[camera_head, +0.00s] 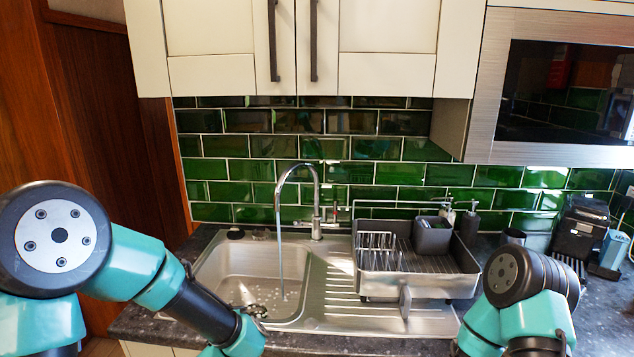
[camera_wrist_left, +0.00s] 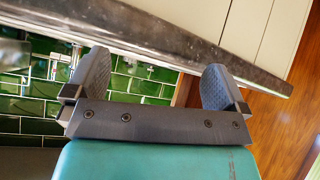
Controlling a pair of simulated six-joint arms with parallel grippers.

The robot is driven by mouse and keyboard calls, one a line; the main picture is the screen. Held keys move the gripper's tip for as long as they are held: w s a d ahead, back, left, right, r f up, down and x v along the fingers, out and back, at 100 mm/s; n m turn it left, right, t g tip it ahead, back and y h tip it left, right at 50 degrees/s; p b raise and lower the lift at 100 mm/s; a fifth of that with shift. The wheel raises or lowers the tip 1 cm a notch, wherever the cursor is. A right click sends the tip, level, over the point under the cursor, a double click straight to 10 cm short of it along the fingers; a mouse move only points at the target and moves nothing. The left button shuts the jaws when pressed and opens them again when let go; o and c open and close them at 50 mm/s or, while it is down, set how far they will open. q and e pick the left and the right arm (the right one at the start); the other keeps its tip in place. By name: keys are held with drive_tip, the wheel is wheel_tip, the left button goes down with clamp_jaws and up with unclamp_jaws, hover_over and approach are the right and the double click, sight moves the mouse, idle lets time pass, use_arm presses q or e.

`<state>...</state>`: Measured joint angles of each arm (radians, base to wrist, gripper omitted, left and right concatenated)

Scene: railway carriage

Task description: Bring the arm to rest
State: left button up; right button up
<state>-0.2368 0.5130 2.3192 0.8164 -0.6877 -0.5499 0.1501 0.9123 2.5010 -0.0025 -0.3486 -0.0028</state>
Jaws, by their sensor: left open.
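My left arm (camera_head: 190,300) comes in from the left in the head view and bends down toward the counter's front edge near the sink. My left gripper (camera_wrist_left: 155,85) shows in the left wrist view, with its two grey fingers wide apart and nothing between them. The dark counter edge (camera_wrist_left: 180,45) runs slantwise beyond the fingers. My right arm (camera_head: 520,305) shows at the lower right of the head view, but its gripper is out of the picture.
A steel sink (camera_head: 240,272) has a tap (camera_head: 316,200) with a thin stream falling into the basin. A dish rack (camera_head: 425,285) stands on the drainer. A soap bottle (camera_head: 469,225) and a dark appliance (camera_head: 580,228) stand right. Cupboards (camera_head: 390,40) hang above.

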use_arm(q)
drive_tip(key=s+a+f+g+h, duration=0.1)
drive_tip(key=s+f+g, duration=0.2)
drive_tip(key=s+f, duration=0.2)
drive_tip(key=s+a+f+g+h, duration=0.1)
drive_tip(key=s+f+g+h, duration=0.1)
drive_tip(key=s+f, duration=0.4)
drive_tip(key=s+a+f+m+g+h, duration=0.1)
drive_tip(key=s+f+g, duration=0.2)
drive_tip(key=f, duration=1)
drive_tip(key=s, duration=0.2)
drive_tip(key=shift+s+g+h, duration=0.4)
